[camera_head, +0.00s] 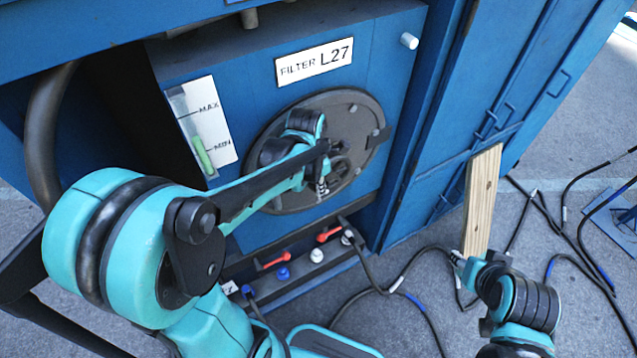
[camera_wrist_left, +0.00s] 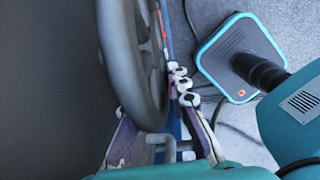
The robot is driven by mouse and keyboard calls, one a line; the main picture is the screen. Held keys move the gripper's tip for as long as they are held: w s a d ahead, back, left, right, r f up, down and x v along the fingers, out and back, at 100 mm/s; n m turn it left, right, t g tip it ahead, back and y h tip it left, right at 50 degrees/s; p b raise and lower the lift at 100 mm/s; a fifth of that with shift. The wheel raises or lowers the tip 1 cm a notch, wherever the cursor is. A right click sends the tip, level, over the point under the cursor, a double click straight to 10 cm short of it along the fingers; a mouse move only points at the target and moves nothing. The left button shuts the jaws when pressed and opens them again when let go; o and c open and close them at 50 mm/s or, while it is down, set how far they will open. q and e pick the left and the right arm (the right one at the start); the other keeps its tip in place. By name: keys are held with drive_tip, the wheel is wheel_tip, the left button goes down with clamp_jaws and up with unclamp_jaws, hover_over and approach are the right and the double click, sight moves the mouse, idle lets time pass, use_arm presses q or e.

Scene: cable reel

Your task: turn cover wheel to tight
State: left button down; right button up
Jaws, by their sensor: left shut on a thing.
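The round dark filter cover (camera_head: 365,112) sits in the blue cabinet front, below the label "FILTER L27". The cover wheel (camera_head: 340,170) is at its middle, mostly hidden behind my left arm. In the left wrist view a thick dark ring, which looks like the wheel's rim (camera_wrist_left: 132,60), passes between the fingers of my left gripper (camera_wrist_left: 160,112). My left gripper is shut on it; in the head view its fingers (camera_head: 322,186) are small and partly hidden.
A level gauge (camera_head: 201,125) marked MAX and MIN is left of the cover. Red levers (camera_head: 329,235) and colored caps line a ledge below. Cables (camera_head: 400,283) lie on the grey floor.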

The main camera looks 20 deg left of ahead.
use_arm(q)
drive_tip(key=shift+a+r+g+y, duration=0.1)
drive_tip(key=shift+r+g+y, duration=0.3)
drive_tip(key=shift+g+y, duration=0.3)
drive_tip(key=shift+a+r+g+y, duration=0.1)
drive_tip(key=shift+r+g+y, duration=0.35)
drive_tip(key=shift+g, duration=0.35)
drive_tip(key=c, duration=1.6)
unclamp_jaws()
drive_tip(key=shift+f, duration=0.1)
drive_tip(key=shift+o, duration=0.2)
drive_tip(key=v, duration=1.2)
drive_tip(key=shift+w+d, duration=0.15)
